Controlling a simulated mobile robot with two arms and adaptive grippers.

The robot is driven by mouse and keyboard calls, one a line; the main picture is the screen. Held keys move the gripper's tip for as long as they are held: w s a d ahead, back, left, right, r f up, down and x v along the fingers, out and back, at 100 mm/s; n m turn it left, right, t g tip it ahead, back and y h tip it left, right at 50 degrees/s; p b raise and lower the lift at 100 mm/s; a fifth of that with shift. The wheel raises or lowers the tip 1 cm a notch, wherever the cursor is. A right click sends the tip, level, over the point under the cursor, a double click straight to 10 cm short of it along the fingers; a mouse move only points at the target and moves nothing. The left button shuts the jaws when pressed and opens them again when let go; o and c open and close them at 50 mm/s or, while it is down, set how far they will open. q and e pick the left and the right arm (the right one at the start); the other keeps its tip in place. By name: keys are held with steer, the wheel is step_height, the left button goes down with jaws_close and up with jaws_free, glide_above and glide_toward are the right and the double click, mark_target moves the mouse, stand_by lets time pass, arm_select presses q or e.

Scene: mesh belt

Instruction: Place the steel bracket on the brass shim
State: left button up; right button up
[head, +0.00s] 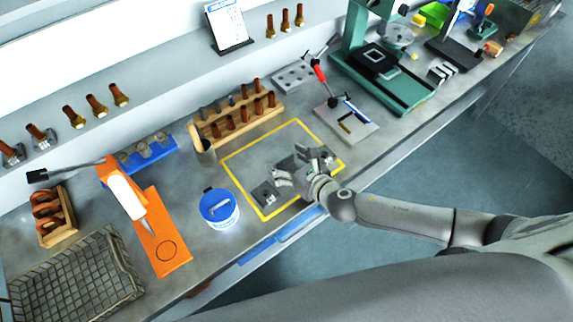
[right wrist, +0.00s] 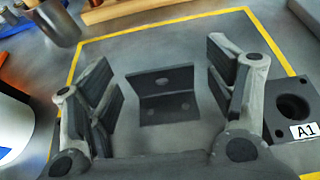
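The steel bracket (right wrist: 166,100) is a dark grey L-shaped piece with holes. In the right wrist view it lies on the bench inside a yellow outline, between my right gripper's spread fingers, with gaps on both sides. My right gripper (right wrist: 165,75) is open and holds nothing. In the head view the right gripper (head: 284,172) hangs low over the yellow-outlined area. A small brass-coloured strip (head: 345,126), which may be the brass shim, lies on a grey plate to the right of the outline. My left gripper is not in view.
A block marked A1 (right wrist: 292,108) stands close to the right finger. A blue-lidded tub (head: 219,208) stands left of the yellow outline (head: 241,192). A wooden rack (head: 238,118) stands behind it. A green machine (head: 405,95) and a wire basket (head: 75,280) stand farther out.

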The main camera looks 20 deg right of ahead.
steer(key=c, duration=1)
steer(key=shift+c, duration=0.3)
steer(key=shift+r, duration=0.15)
